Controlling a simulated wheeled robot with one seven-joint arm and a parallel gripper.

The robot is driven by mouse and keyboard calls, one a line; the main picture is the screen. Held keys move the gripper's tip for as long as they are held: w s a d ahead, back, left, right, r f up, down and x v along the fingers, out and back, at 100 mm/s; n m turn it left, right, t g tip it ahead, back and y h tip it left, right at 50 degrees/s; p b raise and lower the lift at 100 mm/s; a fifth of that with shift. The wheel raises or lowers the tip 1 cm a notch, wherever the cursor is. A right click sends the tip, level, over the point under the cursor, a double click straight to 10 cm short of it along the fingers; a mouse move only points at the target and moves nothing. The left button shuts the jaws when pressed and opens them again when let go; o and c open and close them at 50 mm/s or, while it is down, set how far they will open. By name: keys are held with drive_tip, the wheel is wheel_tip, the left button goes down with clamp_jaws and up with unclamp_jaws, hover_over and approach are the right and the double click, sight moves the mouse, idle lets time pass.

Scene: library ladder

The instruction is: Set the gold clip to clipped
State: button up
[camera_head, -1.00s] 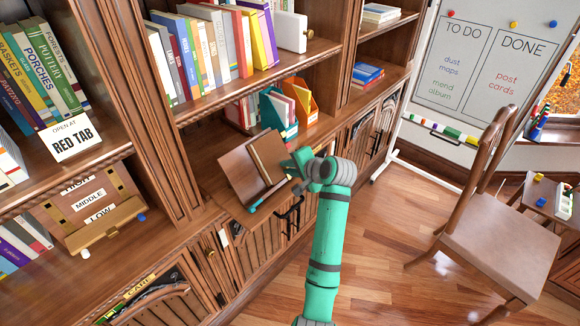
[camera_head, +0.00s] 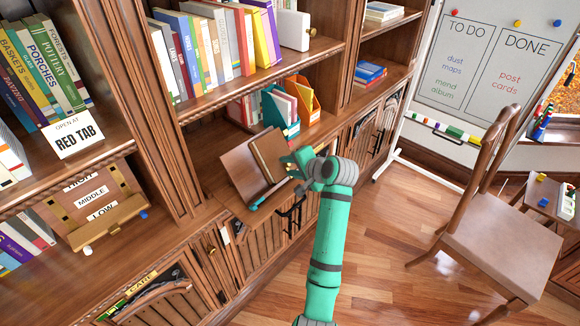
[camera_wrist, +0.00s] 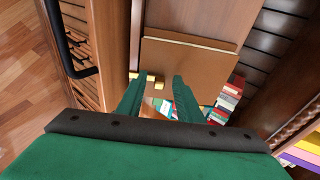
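A brown book stand (camera_head: 240,172) with an upright brown book (camera_head: 268,156) stands on a low ledge of the bookcase. In the wrist view, a brown board (camera_wrist: 190,62) lies just ahead of my fingers. Small gold pieces (camera_wrist: 151,76), seemingly the gold clip, show at its lower left edge, beside my left fingertip. I cannot tell whether the clip is clipped or touched by the finger. My gripper (camera_wrist: 162,82) is open, with a gap between its two green fingers. In the head view, my gripper (camera_head: 293,164) is at the right side of the book stand, its fingertips partly hidden.
A black handle (camera_wrist: 70,45) is close on the left in the wrist view. Teal and orange file holders (camera_head: 303,98) stand behind the book stand. A wooden chair (camera_head: 490,225) is at the right. Open wooden floor (camera_head: 400,270) lies in front of the bookcase.

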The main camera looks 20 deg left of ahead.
drive_tip(key=v, duration=1)
drive_tip(key=shift+d+r, duration=0.25)
drive_tip(key=shift+s, duration=0.15)
drive_tip(key=s+d+f+m+t+h, duration=0.1)
drive_tip(key=s+d+f+t, duration=0.15)
drive_tip(key=f, duration=0.65)
drive_tip(key=s+d+f+m+t+h, duration=0.1)
drive_tip(key=s+d+f, duration=0.2)
drive_tip(key=f, duration=0.5)
drive_tip(key=s+d+f+t+h, duration=0.1)
drive_tip(key=s+d+f+h, duration=0.15)
drive_tip(key=s+f, duration=0.3)
drive_tip(key=s+d+f+t+h, duration=0.1)
drive_tip(key=s+d+f, duration=0.3)
drive_tip(key=s, duration=0.3)
drive_tip(key=s+d+n+t+h, duration=0.1)
drive_tip(key=s+d, duration=0.2)
drive_tip(key=s, duration=0.5)
drive_tip(key=s+d+n+t+h, duration=0.1)
drive_tip(key=s+d+h, duration=0.15)
drive_tip(key=s, duration=0.45)
drive_tip(key=s+d+r+n+t, duration=0.2)
drive_tip(key=s+r+n, duration=0.2)
drive_tip(key=s+r, duration=0.7)
drive_tip(key=s, duration=0.3)
drive_tip(key=shift+s+n, duration=0.4)
